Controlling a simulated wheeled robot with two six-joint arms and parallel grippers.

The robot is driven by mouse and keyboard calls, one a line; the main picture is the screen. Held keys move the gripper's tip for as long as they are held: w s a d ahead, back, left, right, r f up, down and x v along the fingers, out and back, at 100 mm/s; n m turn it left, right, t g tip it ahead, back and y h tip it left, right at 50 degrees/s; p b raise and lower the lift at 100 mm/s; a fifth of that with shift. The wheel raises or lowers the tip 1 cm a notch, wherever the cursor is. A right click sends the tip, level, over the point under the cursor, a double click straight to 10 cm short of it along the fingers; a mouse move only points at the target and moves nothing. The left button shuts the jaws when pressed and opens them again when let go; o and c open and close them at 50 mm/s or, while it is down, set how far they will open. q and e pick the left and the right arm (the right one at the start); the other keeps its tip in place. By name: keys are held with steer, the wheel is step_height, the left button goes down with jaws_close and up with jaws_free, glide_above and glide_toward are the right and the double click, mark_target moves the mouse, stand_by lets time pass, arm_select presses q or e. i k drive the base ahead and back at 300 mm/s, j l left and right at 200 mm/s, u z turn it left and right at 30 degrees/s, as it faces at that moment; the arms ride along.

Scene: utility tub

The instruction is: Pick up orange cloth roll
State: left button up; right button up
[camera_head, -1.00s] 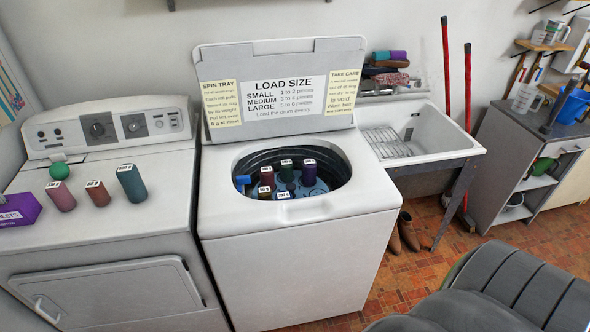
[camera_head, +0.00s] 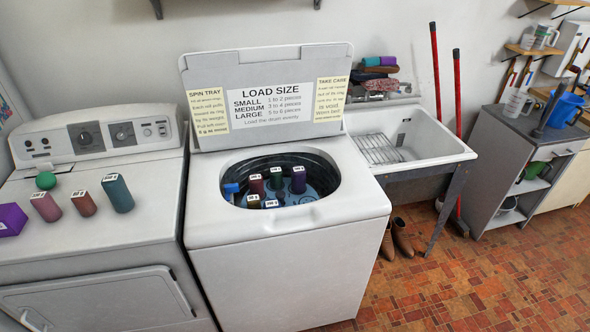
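No clearly orange cloth roll shows. Neither of my grippers is in view.
The washer (camera_head: 290,270) has its lid (camera_head: 265,60) raised. A sink (camera_head: 425,140) stands to the right, with boots (camera_head: 402,236) beneath.

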mark_target(81, 199)
steer(key=j+u, duration=0.15)
steer(key=u, duration=0.3)
steer(key=j+u, duration=0.15)
steer(key=u, duration=0.25)
steer(key=j+u, duration=0.1)
steer(key=u, duration=0.35)
steer(key=j+z, duration=0.15)
steer(key=z, duration=1.2)
steer(key=i+j, duration=0.05)
